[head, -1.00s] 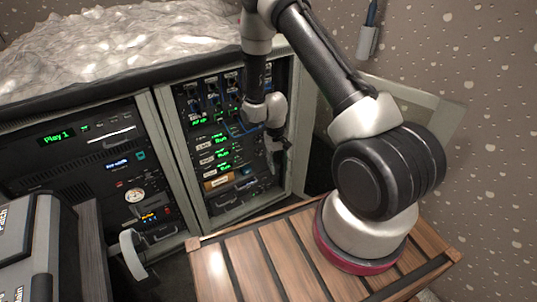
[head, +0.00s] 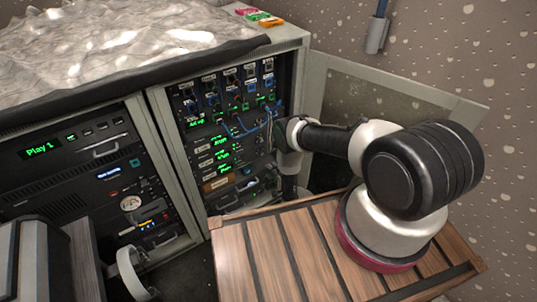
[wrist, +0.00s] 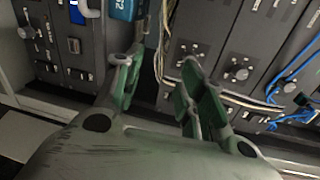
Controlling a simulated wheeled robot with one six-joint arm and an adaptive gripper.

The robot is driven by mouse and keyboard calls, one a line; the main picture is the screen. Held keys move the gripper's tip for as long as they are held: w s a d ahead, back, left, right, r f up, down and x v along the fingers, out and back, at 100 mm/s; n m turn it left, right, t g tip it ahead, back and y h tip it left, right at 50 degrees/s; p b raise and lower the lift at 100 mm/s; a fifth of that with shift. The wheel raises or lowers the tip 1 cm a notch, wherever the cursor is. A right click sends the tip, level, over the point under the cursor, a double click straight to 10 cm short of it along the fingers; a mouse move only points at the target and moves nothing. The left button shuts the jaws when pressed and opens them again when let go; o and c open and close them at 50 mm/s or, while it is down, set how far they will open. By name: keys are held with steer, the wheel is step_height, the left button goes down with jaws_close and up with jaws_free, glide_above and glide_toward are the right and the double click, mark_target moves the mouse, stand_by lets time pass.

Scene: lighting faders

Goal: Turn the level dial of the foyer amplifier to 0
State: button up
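My gripper (wrist: 157,85) shows in the wrist view with its two green-padded fingers apart and nothing between them. A knob (wrist: 26,32) is on a panel at the upper left. I cannot read which of these belongs to the foyer amplifier. In the head view my arm reaches to the right edge of the right rack (head: 228,125), and the fingertips cannot be made out there.
Blue cables (head: 240,130) hang across the right rack, and pale cables (wrist: 235,98) run close beyond my fingers. An open rack door (head: 385,90) stands right.

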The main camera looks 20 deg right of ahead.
mark_target(262, 154)
steer(key=w+a+r+m+t, duration=0.1)
steer(key=w+a+r+m, duration=0.1)
steer(key=w, duration=0.5)
steer(key=shift+w+a+r+t+y, duration=0.2)
steer(key=shift+w+r+t+y, duration=0.15)
steer(key=shift+r, duration=0.4)
steer(key=shift+s, duration=0.1)
jaws_close()
